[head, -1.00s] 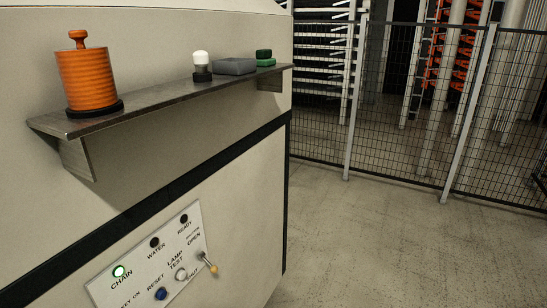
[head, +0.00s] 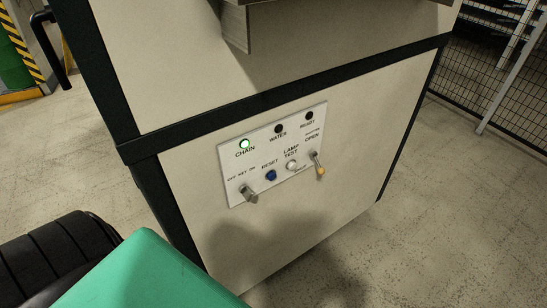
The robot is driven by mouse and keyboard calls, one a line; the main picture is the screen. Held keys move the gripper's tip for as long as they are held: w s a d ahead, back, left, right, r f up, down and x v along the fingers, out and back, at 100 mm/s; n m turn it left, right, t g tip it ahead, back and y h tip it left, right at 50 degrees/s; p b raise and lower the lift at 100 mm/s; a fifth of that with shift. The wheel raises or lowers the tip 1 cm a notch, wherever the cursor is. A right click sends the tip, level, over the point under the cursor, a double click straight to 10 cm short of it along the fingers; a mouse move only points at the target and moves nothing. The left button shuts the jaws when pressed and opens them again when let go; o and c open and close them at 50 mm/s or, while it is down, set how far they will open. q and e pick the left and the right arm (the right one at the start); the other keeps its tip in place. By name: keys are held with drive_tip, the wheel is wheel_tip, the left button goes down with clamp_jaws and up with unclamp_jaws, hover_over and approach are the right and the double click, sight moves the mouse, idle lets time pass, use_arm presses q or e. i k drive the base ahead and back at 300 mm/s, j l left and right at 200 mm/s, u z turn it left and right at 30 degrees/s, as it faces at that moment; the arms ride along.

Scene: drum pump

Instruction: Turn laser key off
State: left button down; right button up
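The laser control panel (head: 276,153) is a white plate on the front of a cream cabinet. The key switch (head: 249,194) is a grey metal key at its lower left, under small lettering that reads off, key, on; I cannot tell for sure which mark it points at. The green CHAIN lamp (head: 244,144) is lit. The WATER lamp (head: 278,129) and READY lamp (head: 309,116) are dark. A blue RESET button (head: 271,175), a white LAMP TEST button (head: 291,166) and a shutter lever (head: 318,165) with a yellowish tip sit to the right. Neither gripper is in view.
The cream cabinet (head: 300,215) has dark trim, and a shelf (head: 265,17) juts out above the panel. A green surface (head: 150,272) and a dark ribbed shape are at the lower left. Bare floor lies right of the cabinet, with a mesh fence (head: 492,85) behind.

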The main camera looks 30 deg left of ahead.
sight(247, 194)
drive_tip(key=u, duration=1.25)
drive_tip(key=l+u, duration=0.1)
drive_tip(key=u, duration=0.4)
